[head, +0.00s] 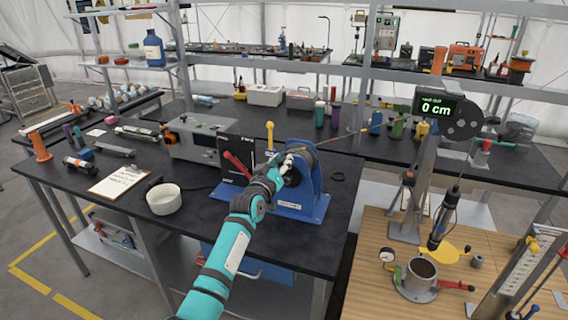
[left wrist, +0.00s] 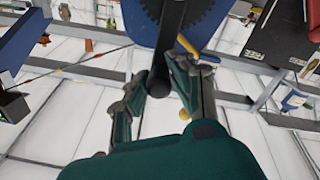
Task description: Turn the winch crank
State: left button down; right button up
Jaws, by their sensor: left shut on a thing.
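The blue winch (head: 308,190) stands on the black bench, its drum facing my left arm. My left gripper (head: 284,164) is at the near left side of the winch and covers most of the crank. In the left wrist view the gripper (left wrist: 165,76) is shut on the dark handle (left wrist: 160,84) of the crank. The crank arm (left wrist: 173,38) runs up from there in front of a toothed wheel (left wrist: 188,14). A thin line leads from the winch to the right. A display (head: 437,107) reads 0 cm. My right gripper is not in view.
A black panel with a red lever (head: 237,164) stands just left of the gripper. A wooden table (head: 375,280) with a metal cup (head: 421,273) is at the right. Bare bench lies in front of the winch.

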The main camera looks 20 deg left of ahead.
pick_arm(q)
jog(key=shift+a+r, duration=0.2)
jog(key=shift+r, duration=0.2)
jog(key=c, duration=1.5)
grip_release()
jog(key=o, duration=0.4)
jog(key=shift+a+f, duration=0.1)
jog(key=shift+f, duration=0.25)
jog(key=shift+s+d+f, duration=0.1)
jog(key=shift+s+d, duration=0.1)
jog(key=shift+s, duration=0.4)
jog(key=s, duration=0.7)
jog(key=s+a, duration=0.1)
jog(key=s, duration=0.2)
jog(key=shift+s, duration=0.4)
